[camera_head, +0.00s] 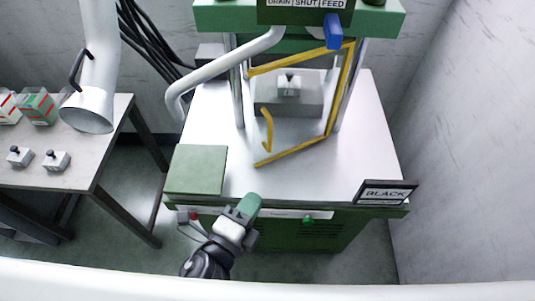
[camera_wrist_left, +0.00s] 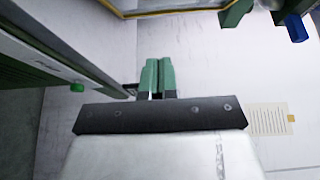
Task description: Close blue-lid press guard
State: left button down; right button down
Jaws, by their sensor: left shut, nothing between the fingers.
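The press (camera_head: 300,18) has a green head with a blue part (camera_head: 333,32) hanging at its front right; a blue part also shows at the top right of the left wrist view (camera_wrist_left: 297,27). Its guard is a yellow-edged clear frame (camera_head: 292,151) with a curved yellow handle (camera_head: 267,130). The frame slants out over the white table, in front of the grey block. A yellow edge (camera_wrist_left: 175,11) also crosses the top of the left wrist view. My left gripper (camera_head: 249,204) is shut and empty at the table's front edge, below and apart from the guard. Its green fingers (camera_wrist_left: 160,78) touch each other.
A green knob (camera_head: 308,220) is on the front panel. A side table (camera_head: 84,150) with small parts is at left. White tabletop right of the guard is clear.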

aim_at(270, 146)
pick_arm(q)
jog(key=w+a+p+x, duration=0.1)
jog(key=p+x, duration=0.3)
jog(key=x, duration=0.8)
jog(key=shift+w+a, duration=0.2)
jog(key=shift+a, duration=0.6)
jog(key=shift+a, duration=0.1)
jog(key=shift+w+a+m+h, duration=0.3)
jog(key=shift+w, duration=0.1)
jog(key=w+a+m+g+h+b, duration=0.1)
jog(key=w+a+m+g+h, duration=0.3)
jog(key=w, duration=0.7)
jog(key=shift+a+h, duration=0.5)
jog(key=shift+a, duration=0.2)
jog(key=shift+w, duration=0.1)
